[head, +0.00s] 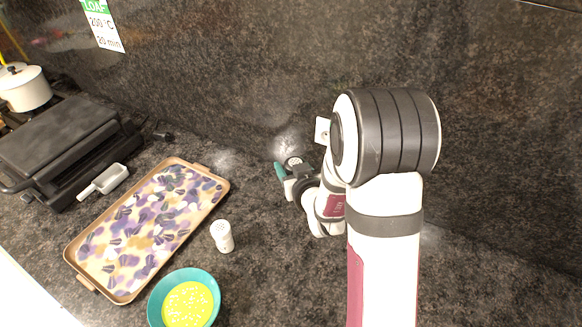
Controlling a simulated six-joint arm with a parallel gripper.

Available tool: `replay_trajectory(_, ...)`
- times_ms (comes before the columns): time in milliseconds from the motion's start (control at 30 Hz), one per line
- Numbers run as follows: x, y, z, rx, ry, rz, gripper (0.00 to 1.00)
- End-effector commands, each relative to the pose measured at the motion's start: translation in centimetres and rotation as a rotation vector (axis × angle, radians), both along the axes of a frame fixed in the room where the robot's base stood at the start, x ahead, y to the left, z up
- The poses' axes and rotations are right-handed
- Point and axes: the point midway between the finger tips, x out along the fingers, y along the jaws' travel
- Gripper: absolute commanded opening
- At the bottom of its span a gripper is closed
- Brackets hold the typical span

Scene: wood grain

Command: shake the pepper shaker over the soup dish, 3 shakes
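The soup dish (155,302) is a teal bowl of yellow soup with pale flecks, at the front of the counter in the head view. A white shaker (223,238) with a holed top stands upright just behind and right of it. My gripper (288,174) is farther back and to the right, low near the counter, pointing away. A second shaker's round, dotted top (294,162) shows right at my gripper. Its body is mostly hidden, so I cannot tell if my fingers grip it. No label shows which shaker holds pepper.
A tray (72,252) with a purple, white and tan patterned surface lies left of the white shaker. A black grill (55,140), a white scoop (105,180) and a white pot (24,88) are farther left. A dark stone wall closes the back.

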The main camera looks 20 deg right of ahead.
Motion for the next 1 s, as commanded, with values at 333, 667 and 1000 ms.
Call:
replay_trajectory(333,0.0,0.0,2.0,0.000,-0.001,-0.001,0.00)
replay_trajectory(667,0.1,0.0,3.3,-0.001,-0.005,0.000,0.00)
replay_trajectory(1000,0.0,0.0,4.5,-0.001,-0.001,0.000,0.00)
